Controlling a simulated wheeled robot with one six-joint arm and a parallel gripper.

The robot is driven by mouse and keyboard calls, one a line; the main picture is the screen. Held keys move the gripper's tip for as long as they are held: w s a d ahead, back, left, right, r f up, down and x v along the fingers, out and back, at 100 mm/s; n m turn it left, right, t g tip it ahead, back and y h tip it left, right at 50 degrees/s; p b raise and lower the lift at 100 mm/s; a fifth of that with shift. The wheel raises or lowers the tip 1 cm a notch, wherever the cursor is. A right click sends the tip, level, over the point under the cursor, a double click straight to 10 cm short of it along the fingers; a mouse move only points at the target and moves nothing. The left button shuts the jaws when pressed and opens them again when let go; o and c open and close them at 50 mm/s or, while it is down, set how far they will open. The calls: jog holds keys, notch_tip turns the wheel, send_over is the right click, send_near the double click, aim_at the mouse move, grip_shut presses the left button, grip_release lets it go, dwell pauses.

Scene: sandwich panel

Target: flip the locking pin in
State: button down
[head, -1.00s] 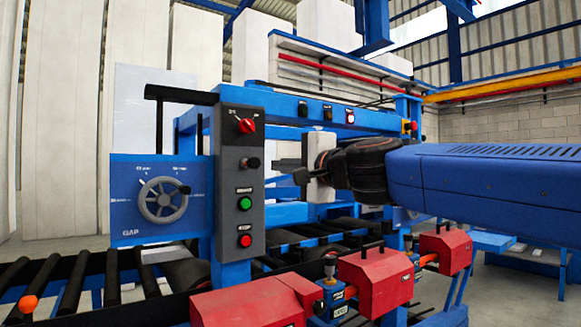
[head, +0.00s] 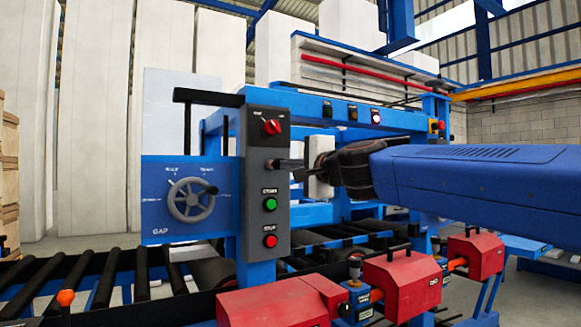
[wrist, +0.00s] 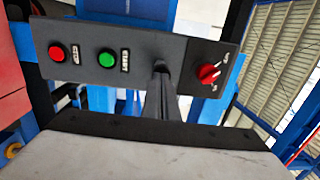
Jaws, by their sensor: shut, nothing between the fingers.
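A dark control panel (head: 264,223) stands upright on the blue machine frame. It carries a red rotary switch (head: 271,127), a green button (head: 269,204) and a red button (head: 270,241). My gripper (head: 284,165) is shut and empty, its tips at the panel face between the rotary switch and the green button. A black knob seen there earlier is now mostly hidden behind the tips. In the wrist view the shut fingers (wrist: 160,75) point at this same spot; contact cannot be told. I cannot tell which part is the locking pin.
Left of the panel is a blue gap plate with a grey handwheel (head: 191,200). Black rollers (head: 98,275) and an orange-tipped lever (head: 65,297) lie lower left. Red housings (head: 400,282) line the front below my arm. A black bar (head: 209,97) juts out above the handwheel.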

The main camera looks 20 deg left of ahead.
jog(key=x, duration=0.2)
jog(key=shift+w+a, duration=0.25)
jog(key=shift+w, duration=0.1)
jog(key=shift+r, duration=0.1)
